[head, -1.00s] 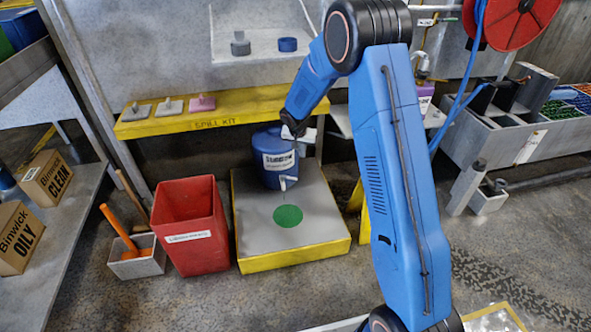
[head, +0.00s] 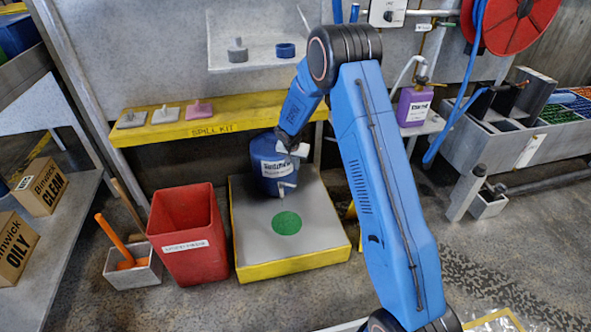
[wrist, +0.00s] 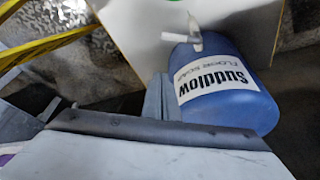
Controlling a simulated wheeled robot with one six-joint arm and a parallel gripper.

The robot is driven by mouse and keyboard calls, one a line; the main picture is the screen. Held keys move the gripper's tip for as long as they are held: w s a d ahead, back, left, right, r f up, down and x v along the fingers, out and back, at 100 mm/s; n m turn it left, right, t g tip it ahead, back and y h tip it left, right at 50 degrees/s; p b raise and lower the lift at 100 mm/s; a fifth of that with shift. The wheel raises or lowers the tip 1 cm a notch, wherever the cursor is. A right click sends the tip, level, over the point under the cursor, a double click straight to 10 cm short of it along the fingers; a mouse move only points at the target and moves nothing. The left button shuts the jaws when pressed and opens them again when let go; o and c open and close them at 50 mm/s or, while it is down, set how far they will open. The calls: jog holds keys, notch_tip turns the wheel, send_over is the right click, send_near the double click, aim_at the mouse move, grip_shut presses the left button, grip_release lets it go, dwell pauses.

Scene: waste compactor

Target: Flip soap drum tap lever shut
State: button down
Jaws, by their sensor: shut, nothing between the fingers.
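The blue soap drum (head: 262,180), with a white label, stands upright on a yellow-edged grey platform (head: 245,235). Its pale tap (head: 283,189) sticks out low on the front. In the wrist view the drum (wrist: 235,105) appears upside down, and the tap (wrist: 196,42) has a white lever (wrist: 174,37) pointing out sideways to the left. My gripper (head: 300,150) is beside the drum's upper right, above the tap. In the wrist view my gripper's grey fingers (wrist: 159,96) are shut and empty, apart from the lever. Contact with the drum cannot be told.
A green disc (head: 287,223) marks the platform in front of the drum. A red bin (head: 187,235) stands to its left. The yellow spill kit shelf (head: 230,118) runs behind and above the drum. A purple container (head: 414,106) stands on a shelf to the right.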

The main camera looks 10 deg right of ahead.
notch_tip(320, 180, down, 9)
jog(key=s, duration=0.1)
jog(key=shift+a+r, duration=0.2)
jog(key=shift+a, duration=0.05)
dwell(0.4)
jog(key=shift+a, duration=0.1)
jog(key=shift+s+a+m, duration=0.1)
jog(key=shift+s+m, duration=0.05)
jog(key=shift+m, duration=0.15)
